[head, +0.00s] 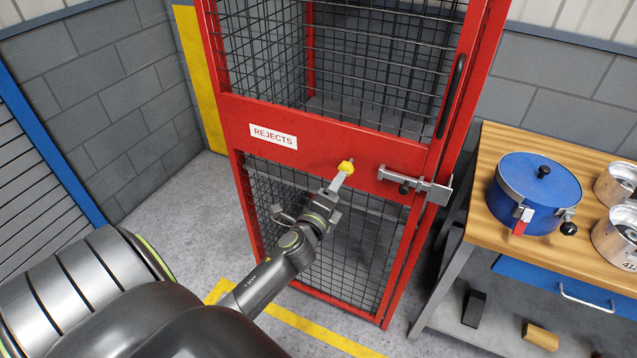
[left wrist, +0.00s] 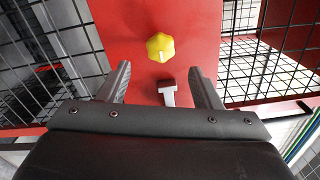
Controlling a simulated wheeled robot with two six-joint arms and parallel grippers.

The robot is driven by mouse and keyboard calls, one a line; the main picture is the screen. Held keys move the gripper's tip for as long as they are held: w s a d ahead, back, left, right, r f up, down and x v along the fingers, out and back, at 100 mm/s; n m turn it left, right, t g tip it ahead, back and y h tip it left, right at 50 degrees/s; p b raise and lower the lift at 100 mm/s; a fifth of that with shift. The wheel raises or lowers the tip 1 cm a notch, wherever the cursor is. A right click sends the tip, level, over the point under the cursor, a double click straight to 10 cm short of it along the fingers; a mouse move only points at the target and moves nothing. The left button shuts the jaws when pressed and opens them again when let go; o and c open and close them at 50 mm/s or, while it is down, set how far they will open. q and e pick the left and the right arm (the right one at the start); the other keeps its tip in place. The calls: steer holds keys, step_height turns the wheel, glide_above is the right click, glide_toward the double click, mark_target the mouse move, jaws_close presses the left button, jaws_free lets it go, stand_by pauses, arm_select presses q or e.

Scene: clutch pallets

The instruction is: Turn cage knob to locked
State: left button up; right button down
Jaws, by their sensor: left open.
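The cage knob (head: 346,167) is a yellow, lobed knob on the red middle panel of the cage door (head: 225,115). In the left wrist view the knob (left wrist: 160,47) sits ahead of the fingertips, roughly centred between them, with a small pale mark near its middle. My left gripper (head: 312,198) is in front of the door, below the knob. A small grey T-shaped part (left wrist: 168,91) shows below the knob in the wrist view. My right gripper is not in view.
A grey sliding bolt (head: 415,185) crosses the door's right edge, near a dark vertical handle (head: 451,96). A "REJECTS" label (head: 273,136) is left of the knob. A wooden bench (head: 500,150) with a blue pot (head: 538,185) and metal cans stands at right.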

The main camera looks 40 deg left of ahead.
arm_select(q)
steer(key=b+v, duration=0.1)
steer(key=v, duration=0.8)
steer(key=shift+s, duration=0.15)
